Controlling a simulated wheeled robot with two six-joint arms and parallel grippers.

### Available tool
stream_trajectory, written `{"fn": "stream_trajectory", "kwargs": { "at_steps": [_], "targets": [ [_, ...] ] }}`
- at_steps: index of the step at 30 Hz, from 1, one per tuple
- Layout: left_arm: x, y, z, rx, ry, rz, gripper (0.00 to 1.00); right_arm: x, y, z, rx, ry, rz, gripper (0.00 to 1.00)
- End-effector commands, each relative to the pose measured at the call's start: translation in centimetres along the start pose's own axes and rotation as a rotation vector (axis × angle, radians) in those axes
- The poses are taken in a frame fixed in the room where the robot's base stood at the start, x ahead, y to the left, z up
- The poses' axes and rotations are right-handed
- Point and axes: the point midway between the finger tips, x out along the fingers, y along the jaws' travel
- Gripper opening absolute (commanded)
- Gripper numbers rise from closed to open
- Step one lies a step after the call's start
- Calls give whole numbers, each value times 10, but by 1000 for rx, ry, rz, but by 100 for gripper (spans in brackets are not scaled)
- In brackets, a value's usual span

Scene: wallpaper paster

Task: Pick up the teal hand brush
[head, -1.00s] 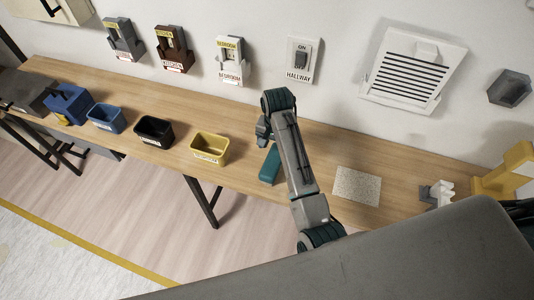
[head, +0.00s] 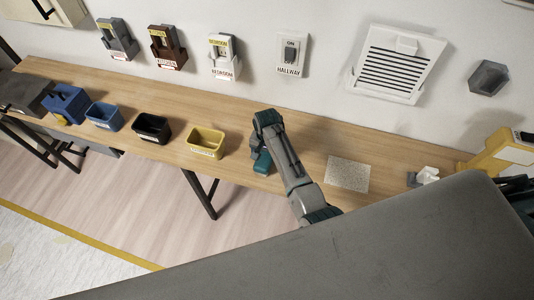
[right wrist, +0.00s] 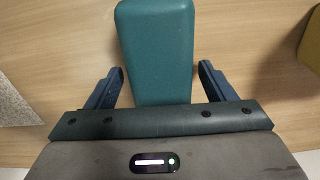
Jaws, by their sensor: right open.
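The teal hand brush (head: 263,163) lies on the wooden bench, right of the yellow bin, partly hidden by my right arm in the head view. In the right wrist view the brush (right wrist: 155,40) runs from the top edge down between my fingers. My right gripper (right wrist: 161,73) is open, with one dark blue finger on each side of the brush. A gap shows between each finger and the brush. The gripper also shows in the head view (head: 257,143), small and partly hidden. My left gripper is not in view.
Yellow (head: 206,143), black (head: 151,128) and blue (head: 104,117) bins stand on the bench (head: 232,112) left of the brush. A speckled sheet (head: 348,173) lies to its right. Switches and a vent (head: 397,65) are on the wall behind.

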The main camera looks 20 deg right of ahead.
Motion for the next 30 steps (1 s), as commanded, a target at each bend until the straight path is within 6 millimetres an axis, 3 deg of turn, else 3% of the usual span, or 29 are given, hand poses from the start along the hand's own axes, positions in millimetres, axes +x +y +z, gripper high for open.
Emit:
{"fn": "stream_trajectory", "kwargs": {
  "at_steps": [7,15,30],
  "targets": [
    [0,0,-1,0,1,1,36,2,0,0,0,2,-1,76],
    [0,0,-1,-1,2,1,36,2,0,0,0,1,-1,25],
    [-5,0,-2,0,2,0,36,-6,-1,-4,-1,2,-2,24]
  ]
}}
